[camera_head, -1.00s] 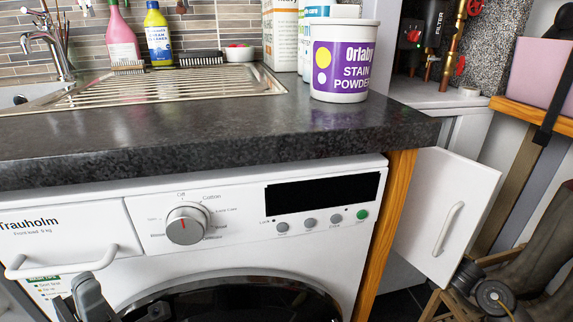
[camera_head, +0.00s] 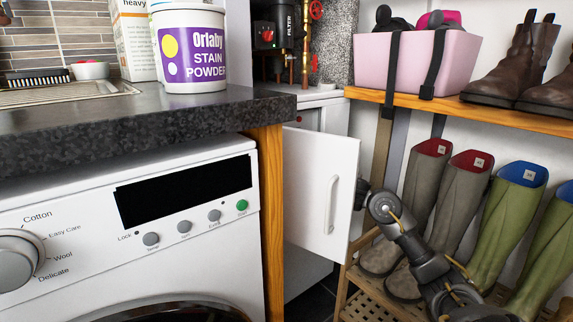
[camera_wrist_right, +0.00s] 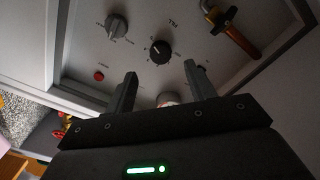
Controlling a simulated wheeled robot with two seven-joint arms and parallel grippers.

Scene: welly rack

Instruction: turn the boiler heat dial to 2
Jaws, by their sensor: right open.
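The marks are too small to read, and I cannot tell which dial is the heat dial. My right gripper (camera_wrist_right: 160,70) is open and empty, its fingertips short of the panel on either side of the black dial's lower edge. In the head view my right arm (camera_head: 400,228) reaches behind the open white cabinet door (camera_head: 322,185), which hides the gripper and the panel. My left gripper is out of view.
Wellies (camera_head: 510,220) stand at right on a slatted rack (camera_head: 365,305). Pink tub (camera_head: 400,65) above.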

